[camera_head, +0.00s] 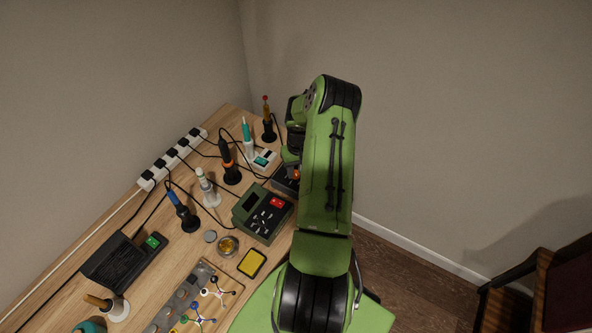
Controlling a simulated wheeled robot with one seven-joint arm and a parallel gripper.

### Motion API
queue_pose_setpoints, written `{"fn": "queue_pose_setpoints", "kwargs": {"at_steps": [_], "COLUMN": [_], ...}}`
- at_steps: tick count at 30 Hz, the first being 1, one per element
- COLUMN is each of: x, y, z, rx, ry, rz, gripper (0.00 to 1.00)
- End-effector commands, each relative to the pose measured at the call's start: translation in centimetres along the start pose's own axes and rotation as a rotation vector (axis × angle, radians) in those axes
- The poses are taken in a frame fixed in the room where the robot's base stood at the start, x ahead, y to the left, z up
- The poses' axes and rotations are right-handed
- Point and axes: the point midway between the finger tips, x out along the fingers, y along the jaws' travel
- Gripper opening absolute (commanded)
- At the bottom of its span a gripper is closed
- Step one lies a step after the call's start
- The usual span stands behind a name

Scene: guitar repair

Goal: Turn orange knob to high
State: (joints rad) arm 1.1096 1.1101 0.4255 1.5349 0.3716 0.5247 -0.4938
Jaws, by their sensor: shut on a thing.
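A small orange spot, which looks like the orange knob (296,174), shows on a dark soldering station (284,184) at the right edge of the bench, partly behind my green arm. My gripper (291,164) points down over this station and is shut on the knob. Its fingertips are mostly hidden by my arm, and the knob's setting cannot be read from here.
Left of the dark station stands a green station (250,222) with a red display. Several soldering irons stand in holders, such as an orange one (229,162). A white power strip (172,160) lies at the back. A yellow sponge (252,263) lies near the front edge.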

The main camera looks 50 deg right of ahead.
Motion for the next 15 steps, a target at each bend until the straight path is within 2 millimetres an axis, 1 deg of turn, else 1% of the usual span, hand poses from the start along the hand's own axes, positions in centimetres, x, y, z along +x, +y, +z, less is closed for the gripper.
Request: {"fn": "queue_pose_setpoints", "kwargs": {"at_steps": [5, 15], "x": [0.06, 0.09], "y": [0.01, -0.03], "z": [-0.09, -0.03], "rx": [0.13, 0.45], "ry": [0.011, 0.031], "rz": [0.001, 0.001], "gripper": [0.0, 0.0]}}
